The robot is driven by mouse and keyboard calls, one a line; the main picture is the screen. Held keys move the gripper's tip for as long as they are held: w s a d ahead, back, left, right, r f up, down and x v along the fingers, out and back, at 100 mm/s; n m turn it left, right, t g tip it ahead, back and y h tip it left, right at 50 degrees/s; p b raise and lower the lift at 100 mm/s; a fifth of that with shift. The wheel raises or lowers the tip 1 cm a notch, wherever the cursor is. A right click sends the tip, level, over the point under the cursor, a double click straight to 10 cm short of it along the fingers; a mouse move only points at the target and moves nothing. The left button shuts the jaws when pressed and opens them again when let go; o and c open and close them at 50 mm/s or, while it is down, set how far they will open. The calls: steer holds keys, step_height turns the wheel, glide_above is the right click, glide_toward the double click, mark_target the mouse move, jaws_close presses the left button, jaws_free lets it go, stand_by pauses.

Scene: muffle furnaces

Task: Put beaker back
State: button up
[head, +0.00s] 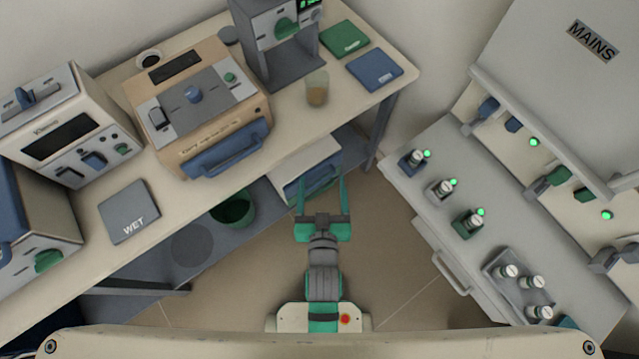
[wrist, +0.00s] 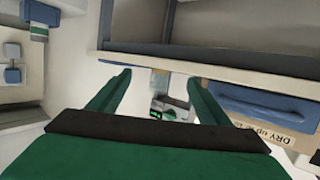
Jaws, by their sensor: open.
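A clear beaker (head: 317,88) with brownish contents stands upright on the bench near its right end. It is in front of a grey stand-like device (head: 275,45) with a green knob and lit display. My gripper (head: 322,183) is open and empty, in front of the bench edge and apart from the beaker. In the wrist view my gripper (wrist: 158,90) shows two spread green fingers with nothing between them.
A beige furnace (head: 190,105) with a blue handle stands left of the beaker. A green mat (head: 344,39) and a blue mat (head: 375,70) lie to its right. A grey WET mat (head: 129,211) lies at left. A cabinet with several small bottles (head: 440,188) stands right; floor between is clear.

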steer(key=v, duration=1.9)
steer(key=shift+s+a+t, duration=0.3)
steer(key=shift+s+a, duration=0.05)
steer(key=shift+f, duration=0.1)
